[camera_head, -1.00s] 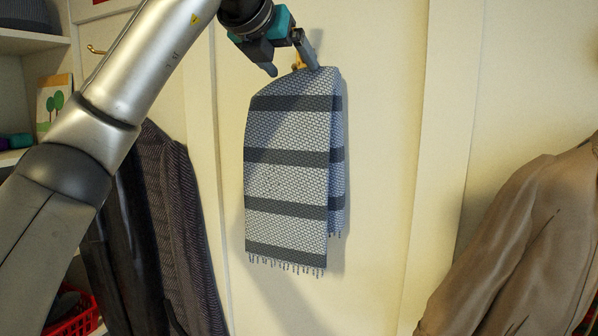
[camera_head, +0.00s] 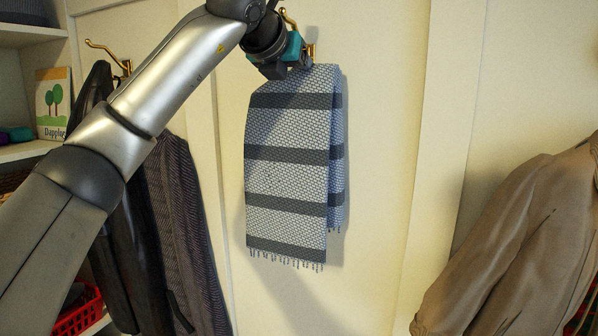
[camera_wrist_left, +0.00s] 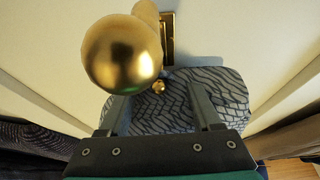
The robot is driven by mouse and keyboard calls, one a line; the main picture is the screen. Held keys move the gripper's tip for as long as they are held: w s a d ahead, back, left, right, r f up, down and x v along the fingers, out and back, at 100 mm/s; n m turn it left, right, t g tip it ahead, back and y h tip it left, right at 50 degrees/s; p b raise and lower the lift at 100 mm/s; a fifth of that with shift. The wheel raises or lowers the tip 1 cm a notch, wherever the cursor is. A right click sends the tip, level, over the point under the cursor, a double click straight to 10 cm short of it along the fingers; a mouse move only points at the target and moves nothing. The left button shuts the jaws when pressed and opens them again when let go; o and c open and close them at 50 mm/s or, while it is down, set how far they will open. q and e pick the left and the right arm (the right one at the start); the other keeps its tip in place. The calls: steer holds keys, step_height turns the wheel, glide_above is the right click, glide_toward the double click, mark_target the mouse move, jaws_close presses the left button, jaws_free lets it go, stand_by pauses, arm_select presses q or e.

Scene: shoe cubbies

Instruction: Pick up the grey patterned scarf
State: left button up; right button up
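The grey patterned scarf (camera_head: 288,180), pale grey-blue with dark bands and a fringed lower edge, hangs folded from a brass hook (camera_head: 310,50) on the cream panel. My left gripper (camera_head: 292,68) is at the scarf's top, just below the hook; its fingers are largely hidden in the head view. In the left wrist view its two fingers (camera_wrist_left: 158,104) stand wide apart, with the scarf's top (camera_wrist_left: 230,90) between and behind them. The hook's large brass knob (camera_wrist_left: 122,55) looms close above the left finger. My right gripper is not in view.
Dark coats (camera_head: 180,220) hang at left from another brass hook (camera_head: 105,50), behind my left arm. A brown jacket (camera_head: 530,230) hangs at right. Shelves with a picture book (camera_head: 52,103) and a red basket (camera_head: 78,312) are at far left. The panel right of the scarf is bare.

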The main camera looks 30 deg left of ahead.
arm_select(q)
jaws_close()
stand_by(0.3)
steer(key=shift+r, duration=0.15)
stand_by(0.3)
